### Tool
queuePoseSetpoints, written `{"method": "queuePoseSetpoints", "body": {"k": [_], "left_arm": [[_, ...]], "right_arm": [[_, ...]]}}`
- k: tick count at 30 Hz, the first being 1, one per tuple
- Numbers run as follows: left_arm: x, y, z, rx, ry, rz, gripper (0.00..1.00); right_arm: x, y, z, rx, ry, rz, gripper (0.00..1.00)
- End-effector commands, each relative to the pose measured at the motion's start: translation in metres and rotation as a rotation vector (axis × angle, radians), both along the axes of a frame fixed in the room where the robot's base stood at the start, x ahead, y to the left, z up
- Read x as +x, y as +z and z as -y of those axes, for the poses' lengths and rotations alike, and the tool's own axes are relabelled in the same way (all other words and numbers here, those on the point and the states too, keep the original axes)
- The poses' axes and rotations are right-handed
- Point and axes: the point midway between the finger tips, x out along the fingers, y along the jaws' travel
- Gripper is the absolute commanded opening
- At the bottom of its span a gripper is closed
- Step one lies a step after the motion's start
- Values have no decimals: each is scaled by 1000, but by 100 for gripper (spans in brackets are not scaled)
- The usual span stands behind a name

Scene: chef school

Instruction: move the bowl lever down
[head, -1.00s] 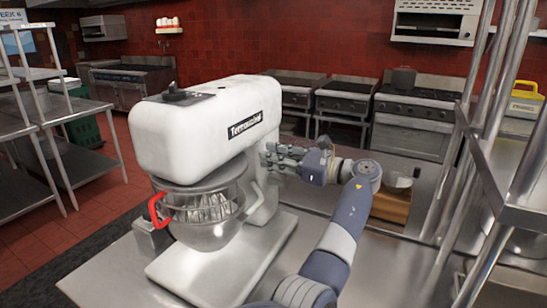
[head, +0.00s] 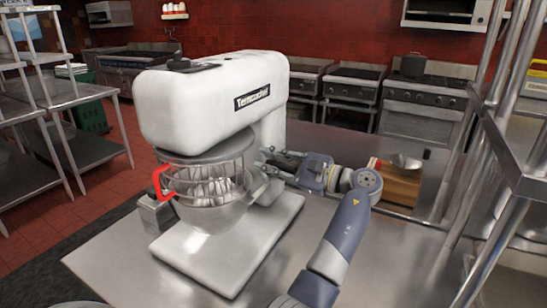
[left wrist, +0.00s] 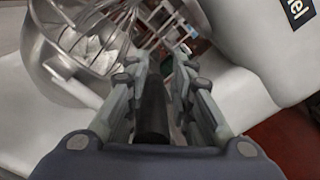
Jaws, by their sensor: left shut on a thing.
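The white stand mixer (head: 205,103) stands on a steel table. Its steel bowl (head: 222,212) hangs under the head, around the wire whisk and below the wire guard (head: 215,180) with a red handle (head: 160,182). My left gripper (head: 268,163) is at the right side of the mixer's column, just right of the bowl. In the left wrist view a dark rod, the bowl lever (left wrist: 152,112), lies between the fingers of the gripper (left wrist: 163,75), which are shut on it. In the head view the fingers hide the lever. My right gripper is not in view.
A wooden box (head: 400,187) with a small bowl (head: 405,162) stands behind my left arm. A steel rack (head: 480,150) rises at the right. Stoves line the back wall.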

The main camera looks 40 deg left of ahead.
Motion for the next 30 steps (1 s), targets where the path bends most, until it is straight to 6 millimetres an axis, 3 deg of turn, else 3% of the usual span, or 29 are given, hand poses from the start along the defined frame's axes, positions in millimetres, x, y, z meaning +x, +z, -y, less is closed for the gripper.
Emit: {"method": "queuePoseSetpoints", "body": {"k": [1, 6, 21, 22, 23, 30], "left_arm": [[-3, -11, 1, -6, 5, 7, 0], [-5, -16, 1, 4, 5, 53, 0], [-6, -18, 2, 7, 5, 70, 0], [-6, -18, 2, 7, 5, 70, 29], [-6, -18, 2, 7, 5, 70, 36], [-5, -15, 2, 13, 2, 77, 36]], "right_arm": [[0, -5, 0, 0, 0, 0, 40], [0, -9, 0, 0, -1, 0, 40], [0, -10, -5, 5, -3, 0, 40], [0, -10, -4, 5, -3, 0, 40], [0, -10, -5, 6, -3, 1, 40], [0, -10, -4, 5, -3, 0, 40]]}}
